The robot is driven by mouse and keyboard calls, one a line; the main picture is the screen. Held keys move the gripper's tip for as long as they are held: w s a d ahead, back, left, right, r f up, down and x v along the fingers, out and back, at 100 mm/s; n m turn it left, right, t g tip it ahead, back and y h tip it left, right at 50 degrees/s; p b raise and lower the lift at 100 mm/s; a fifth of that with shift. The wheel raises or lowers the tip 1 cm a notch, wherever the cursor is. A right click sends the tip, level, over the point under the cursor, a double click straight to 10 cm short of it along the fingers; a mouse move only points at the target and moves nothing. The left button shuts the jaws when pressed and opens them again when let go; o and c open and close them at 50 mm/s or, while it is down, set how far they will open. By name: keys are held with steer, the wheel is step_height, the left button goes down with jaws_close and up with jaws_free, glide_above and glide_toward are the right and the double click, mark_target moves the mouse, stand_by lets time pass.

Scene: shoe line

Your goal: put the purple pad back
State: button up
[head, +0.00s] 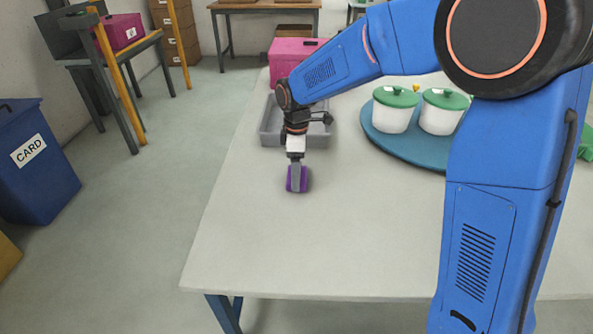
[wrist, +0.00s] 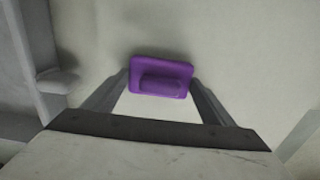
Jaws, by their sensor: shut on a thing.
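The purple pad (head: 304,179) is in my gripper (head: 297,180), over the left part of the pale table in the head view. In the wrist view the purple pad (wrist: 161,77) is a flat block with a raised ridge on it. It sits between the two fingertips of my gripper (wrist: 160,82), which are shut on it. I cannot tell whether the pad touches the table or hangs just above it. A grey tray (head: 270,125) lies just behind the gripper, partly hidden by my arm.
A pink box (head: 290,55) stands behind the tray. A blue round mat (head: 405,148) with two white pots (head: 392,118) with green lids is to the right. The table's front (head: 330,260) is clear. A blue CARD bin (head: 35,155) stands on the floor at left.

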steer(key=shift+f, duration=0.15)
steer(key=o, duration=1)
steer(key=shift+d, duration=0.1)
step_height(320, 180, up, 12)
